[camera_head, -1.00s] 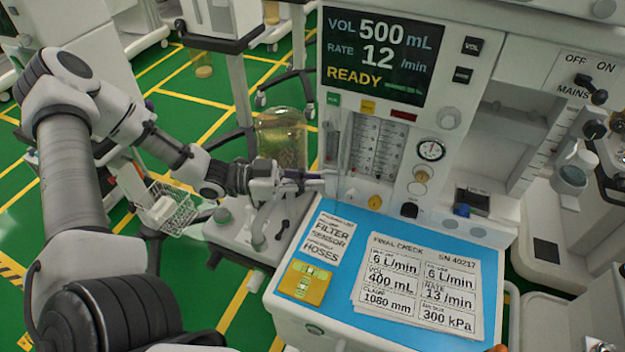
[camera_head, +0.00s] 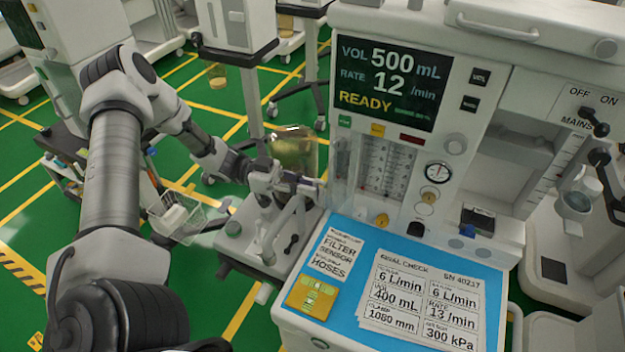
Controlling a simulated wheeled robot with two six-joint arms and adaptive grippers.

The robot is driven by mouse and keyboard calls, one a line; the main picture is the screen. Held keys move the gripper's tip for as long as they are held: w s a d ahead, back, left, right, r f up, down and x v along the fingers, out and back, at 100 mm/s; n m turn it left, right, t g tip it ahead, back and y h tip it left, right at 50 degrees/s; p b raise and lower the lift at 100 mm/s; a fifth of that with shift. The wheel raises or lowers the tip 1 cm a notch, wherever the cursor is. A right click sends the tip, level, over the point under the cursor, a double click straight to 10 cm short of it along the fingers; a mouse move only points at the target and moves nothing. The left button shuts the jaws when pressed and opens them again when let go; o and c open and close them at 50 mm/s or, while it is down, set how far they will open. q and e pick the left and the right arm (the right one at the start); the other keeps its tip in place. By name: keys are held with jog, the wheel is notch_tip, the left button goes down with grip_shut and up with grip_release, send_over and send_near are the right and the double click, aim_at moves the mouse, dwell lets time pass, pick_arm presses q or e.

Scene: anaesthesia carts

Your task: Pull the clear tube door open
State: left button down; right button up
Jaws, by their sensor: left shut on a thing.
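The clear tube door (camera_head: 343,168) is a see-through panel at the left of the flow tubes (camera_head: 388,165), below the machine's screen. My left gripper (camera_head: 314,188) reaches in from the left and is shut at the door's left edge, with its fingertips against it. The fingers hide the exact part they grip. The panel's clear edges are faint, so I cannot tell how far the door stands open. My right gripper is not in view.
A blue work surface (camera_head: 345,262) with printed sheets and a yellow block (camera_head: 312,297) lies below the tubes. An amber clear canister (camera_head: 293,150) stands just behind my left gripper. A wire basket (camera_head: 178,218) is at left. Green floor is open farther left.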

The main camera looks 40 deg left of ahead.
pick_arm(q)
jog(key=shift+w+a, duration=0.3)
jog(key=shift+a, duration=0.45)
jog(key=c, duration=1.5)
grip_release()
jog(key=shift+o, duration=1.3)
jog(key=shift+w, duration=0.2)
jog(key=v, duration=1.1)
jog(key=shift+a, duration=0.4)
jog(key=shift+w, duration=0.1)
